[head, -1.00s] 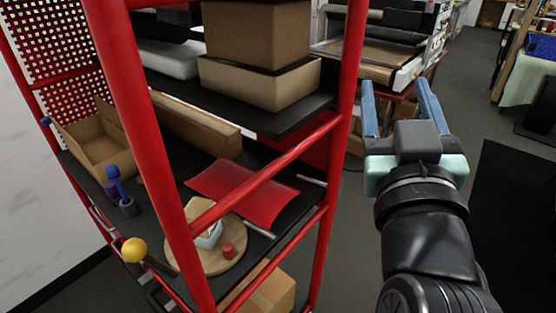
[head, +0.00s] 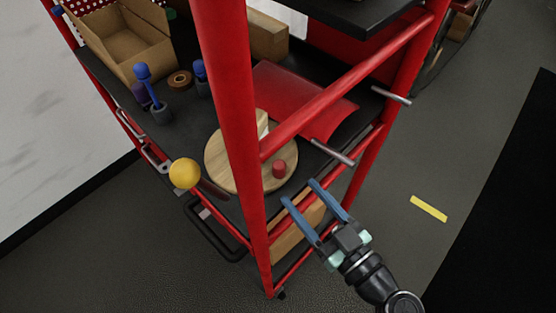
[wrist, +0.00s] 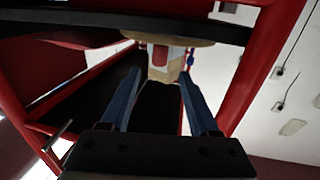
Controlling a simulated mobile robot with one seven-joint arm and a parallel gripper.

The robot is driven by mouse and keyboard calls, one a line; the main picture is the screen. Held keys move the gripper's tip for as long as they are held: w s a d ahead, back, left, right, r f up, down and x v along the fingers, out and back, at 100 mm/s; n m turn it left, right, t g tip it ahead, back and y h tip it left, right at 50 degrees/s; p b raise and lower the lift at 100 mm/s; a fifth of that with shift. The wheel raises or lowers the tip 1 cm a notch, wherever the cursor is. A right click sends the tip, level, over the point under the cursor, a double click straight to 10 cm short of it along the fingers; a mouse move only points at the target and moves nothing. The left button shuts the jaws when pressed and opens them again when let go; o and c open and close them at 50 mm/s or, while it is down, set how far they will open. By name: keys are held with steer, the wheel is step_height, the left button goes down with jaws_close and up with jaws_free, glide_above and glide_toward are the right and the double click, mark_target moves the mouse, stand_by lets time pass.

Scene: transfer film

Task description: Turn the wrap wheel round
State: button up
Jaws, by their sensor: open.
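The wrap wheel (head: 215,160) is a round pale wooden disc lying flat on the cart's dark shelf. A short red knob (head: 278,169) stands near its front right edge, and a pale block (head: 262,122) shows at its back. A red upright post hides part of the disc. My gripper (head: 299,191) is open and empty, just in front and to the right of the knob, with its blue fingers pointing at the wheel. I see no contact.
A red slanted rail (head: 340,90) crosses above the wheel, and the post (head: 235,120) stands left of my gripper. A yellow ball (head: 184,173) on a lever sticks out at the left. Metal rods (head: 333,152) project at the right. The floor to the right is open.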

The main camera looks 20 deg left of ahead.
mark_target(283, 172)
steer(key=p+x, duration=0.1)
steer(key=x, duration=0.7)
steer(key=shift+w+a+p, duration=0.2)
steer(key=shift+a+p, duration=0.05)
steer(key=shift+p, duration=0.05)
jaws_close()
stand_by(1.0)
